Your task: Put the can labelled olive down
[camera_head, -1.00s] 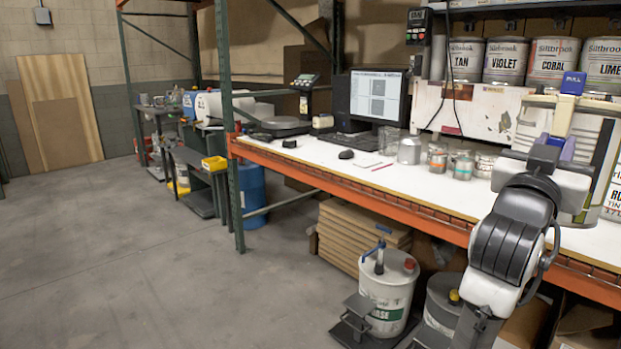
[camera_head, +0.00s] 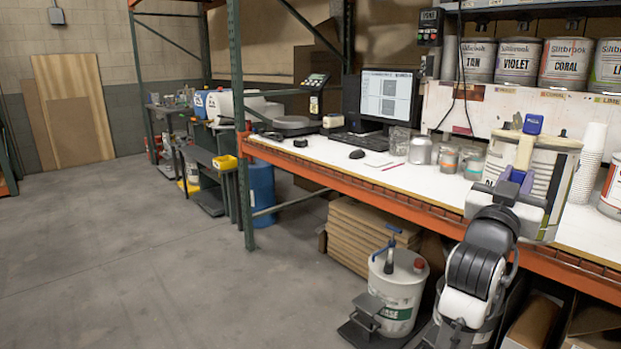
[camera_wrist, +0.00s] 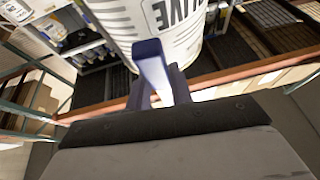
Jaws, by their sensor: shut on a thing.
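The olive can (camera_head: 548,180) is a large pale can at the right of the head view, over the front part of the white counter (camera_head: 408,180). In the wrist view the can (camera_wrist: 120,18) fills the top middle, and the letters "LIVE" show. My gripper (camera_head: 522,160) is shut on the can, on its near side. Its blue-purple finger also shows in the wrist view (camera_wrist: 152,72) against the can. The can looks about upright. Its base is partly hidden by my wrist, and I cannot tell whether it touches the counter.
A stack of white cups (camera_head: 587,165) stands just right of the can, with another labelled can (camera_head: 611,195) at the right edge. Small jars (camera_head: 447,160) stand to the left. Labelled cans, including violet (camera_head: 517,62), line the shelf above. Orange beam (camera_head: 350,190) edges the counter.

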